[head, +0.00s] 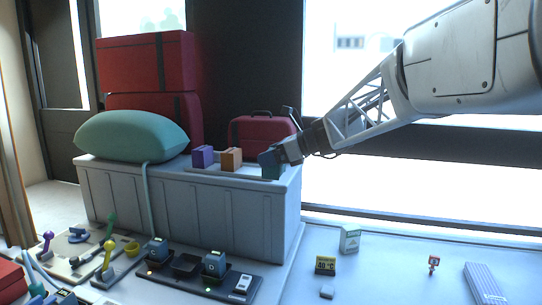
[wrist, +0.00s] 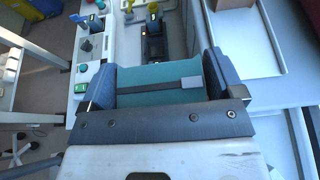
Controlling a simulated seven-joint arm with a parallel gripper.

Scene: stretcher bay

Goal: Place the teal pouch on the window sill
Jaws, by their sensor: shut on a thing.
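The teal pouch (head: 272,168) is between the fingers of my gripper (head: 275,156), at the right end of the pale tray (head: 245,176) on the white cabinet. In the wrist view, the pouch (wrist: 140,77) fills the space between both fingers of my gripper (wrist: 158,84), and a dark strap with a grey buckle crosses it. I cannot tell whether its underside touches the tray. The pale ledge (head: 400,262) below the window, at the right of the cabinet, looks like the window sill.
A purple box (head: 202,157) and an orange box (head: 231,159) stand on the tray. A red case (head: 258,134) is behind; a green pillow (head: 130,136) lies left.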

